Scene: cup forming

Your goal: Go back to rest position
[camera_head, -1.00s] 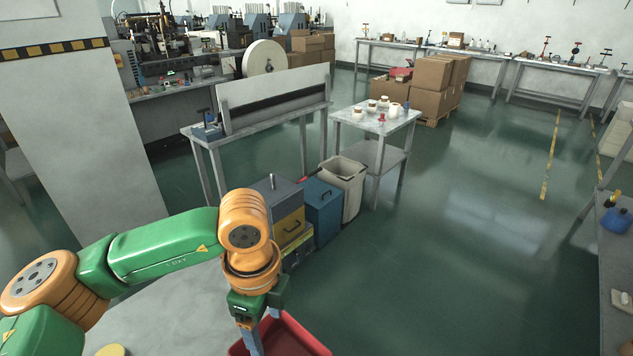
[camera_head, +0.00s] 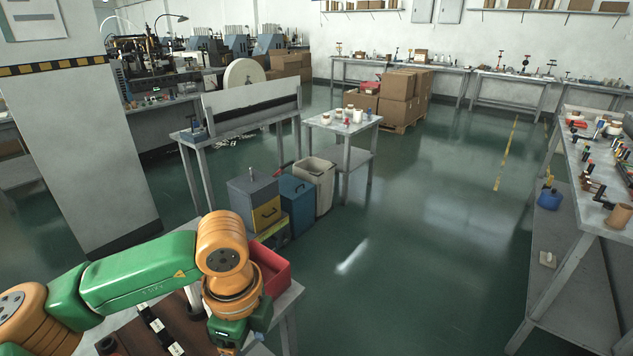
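My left arm comes in from the lower left, green with orange joints. Its gripper (camera_head: 232,345) points down at the bottom edge, over a table. The fingers are cut off by the frame, so I cannot tell whether it is open or shut, or whether it holds anything. My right gripper is not in view.
A red bin (camera_head: 270,268) stands on the table close beside my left wrist. A dark brown piece with black and white blocks (camera_head: 160,325) lies left of the gripper. A cluttered workbench (camera_head: 590,190) is on the right. The green floor (camera_head: 420,240) between is clear.

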